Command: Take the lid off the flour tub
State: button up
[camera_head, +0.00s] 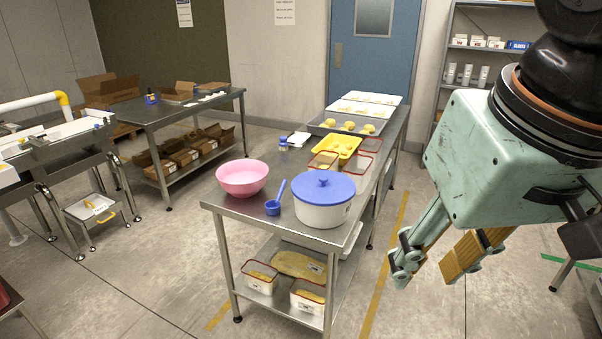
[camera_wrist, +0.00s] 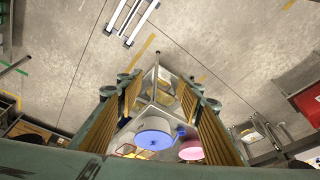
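The flour tub (camera_head: 322,214) is a round white tub at the near right corner of the steel table. Its blue lid (camera_head: 318,184) with a small knob sits on top and covers the rim. In the wrist view the tub and lid (camera_wrist: 153,140) show between my fingers, below the middle of the picture. My gripper (camera_head: 432,262) hangs to the right of the table, apart from the tub, its wood-coloured finger pads spread wide and empty. The tub's contents are hidden.
A pink bowl (camera_head: 242,178) and a blue scoop (camera_head: 275,203) stand left of the tub. A yellow tray (camera_head: 336,145) and red-rimmed containers are behind it. The steel table's (camera_head: 245,207) lower shelf holds several tubs.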

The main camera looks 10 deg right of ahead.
jog(key=w+r+m+g+p, duration=0.1)
jog(key=w+r+m+p, duration=0.45)
jog(key=w, duration=1.15)
jog(key=m+g+p, duration=0.3)
jog(key=m+p, duration=0.7)
jog(key=p, duration=0.8)
send_over(324, 178)
notch_tip(324, 178, down, 14)
jog(key=shift+r, duration=0.25)
jog(key=shift+n, duration=0.25)
notch_tip(324, 178, down, 7)
jog(key=shift+w+f+p, duration=0.1)
jog(key=shift+f+p, duration=0.2)
jog(key=shift+f, duration=0.45)
